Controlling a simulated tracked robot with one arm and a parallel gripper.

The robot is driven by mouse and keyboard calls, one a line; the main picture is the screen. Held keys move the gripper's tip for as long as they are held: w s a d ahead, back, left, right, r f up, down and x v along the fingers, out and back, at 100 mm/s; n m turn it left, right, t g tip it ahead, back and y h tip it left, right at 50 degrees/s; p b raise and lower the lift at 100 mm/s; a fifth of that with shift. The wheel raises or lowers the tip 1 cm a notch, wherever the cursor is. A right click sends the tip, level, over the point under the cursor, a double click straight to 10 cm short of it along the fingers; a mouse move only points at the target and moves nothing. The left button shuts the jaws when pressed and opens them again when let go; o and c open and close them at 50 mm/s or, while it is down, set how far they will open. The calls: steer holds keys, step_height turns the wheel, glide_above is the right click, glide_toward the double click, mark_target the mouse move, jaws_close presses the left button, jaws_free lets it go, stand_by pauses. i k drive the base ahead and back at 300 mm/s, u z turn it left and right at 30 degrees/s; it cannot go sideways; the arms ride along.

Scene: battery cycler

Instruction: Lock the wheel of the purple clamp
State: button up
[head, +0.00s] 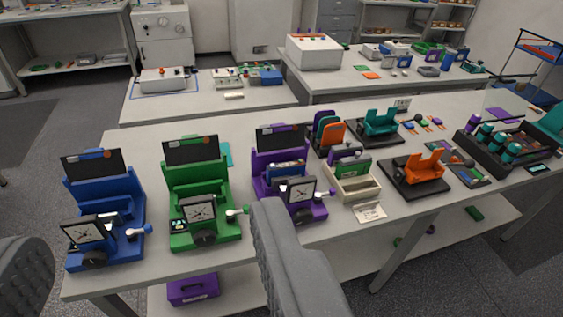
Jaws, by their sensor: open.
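The purple clamp (262,184) stands on the long table, right of the green clamp. Whether the wheel is locked cannot be told. A blue and grey block (286,170) appears to sit in the clamp. My gripper (152,235) is open and empty, its grey fingers wide apart.
The green clamp (197,182) and blue clamp (101,204) stand to the left. A cream tray (352,187), an orange holder (424,168) and a dark rack (518,141) stand to the right. A paper note (369,212) lies near the front edge. A purple box (193,289) is below.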

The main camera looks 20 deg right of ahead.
mark_target(332, 191)
steer(key=k, duration=0.65)
steer(key=z, duration=0.7)
steer(key=i, duration=1.55)
steer(key=u, duration=0.15)
